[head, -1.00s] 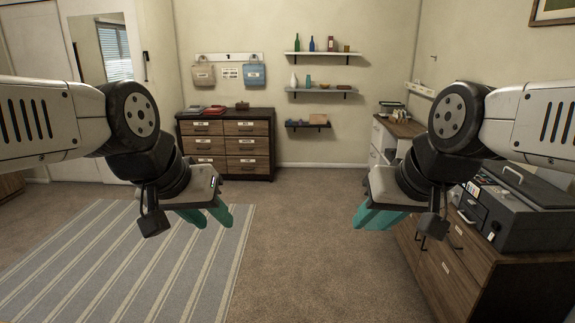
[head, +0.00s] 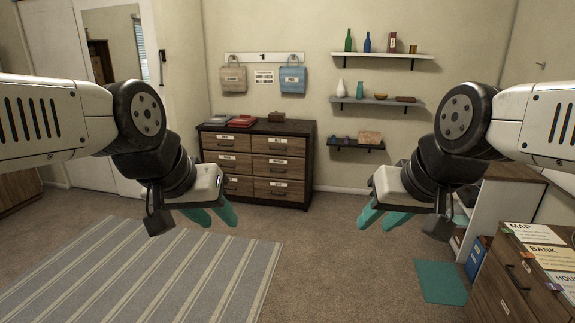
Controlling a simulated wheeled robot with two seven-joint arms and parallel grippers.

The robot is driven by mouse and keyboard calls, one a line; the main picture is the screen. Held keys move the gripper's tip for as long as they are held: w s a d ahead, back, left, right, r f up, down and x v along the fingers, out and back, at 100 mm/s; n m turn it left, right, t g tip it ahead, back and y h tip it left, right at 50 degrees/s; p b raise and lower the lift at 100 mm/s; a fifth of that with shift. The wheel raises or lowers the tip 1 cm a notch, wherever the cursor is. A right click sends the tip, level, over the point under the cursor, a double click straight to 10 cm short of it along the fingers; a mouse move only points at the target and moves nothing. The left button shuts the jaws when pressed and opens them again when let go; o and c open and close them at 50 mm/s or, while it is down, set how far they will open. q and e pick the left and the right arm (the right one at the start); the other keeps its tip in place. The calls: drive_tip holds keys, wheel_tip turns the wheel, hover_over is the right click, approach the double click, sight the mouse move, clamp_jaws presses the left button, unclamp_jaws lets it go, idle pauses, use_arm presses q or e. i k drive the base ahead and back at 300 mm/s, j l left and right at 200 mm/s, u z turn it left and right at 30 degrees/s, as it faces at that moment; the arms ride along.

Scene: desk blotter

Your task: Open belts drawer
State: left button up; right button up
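A dark-topped wooden dresser (head: 256,187) stands against the back wall, with two columns of drawers. Each drawer front has a small white label, too small to read, so I cannot tell which is the belts drawer. All its visible drawers look closed. My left gripper (head: 218,221) is in front of and well short of the dresser, its teal fingers apart and empty. My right gripper (head: 377,227) is right of the dresser over the carpet, its teal fingers also apart and empty. Neither gripper touches anything.
A striped rug (head: 150,270) lies at the front left. A wooden cabinet (head: 510,280) with labelled papers stands at the front right, beside a teal mat (head: 441,282). Wall shelves (head: 353,55) hang right of the dresser. Carpet between is clear.

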sight(291, 146)
drive_tip(key=i+l+u, duration=0.1)
drive_tip(key=i+u, duration=0.4)
drive_tip(key=i, duration=2.5)
drive_tip(key=i+l+u, duration=0.15)
drive_tip(key=i, duration=0.6)
drive_tip(key=i+l, duration=0.1)
drive_tip(key=i, duration=0.7)
drive_tip(key=j+u, duration=0.05)
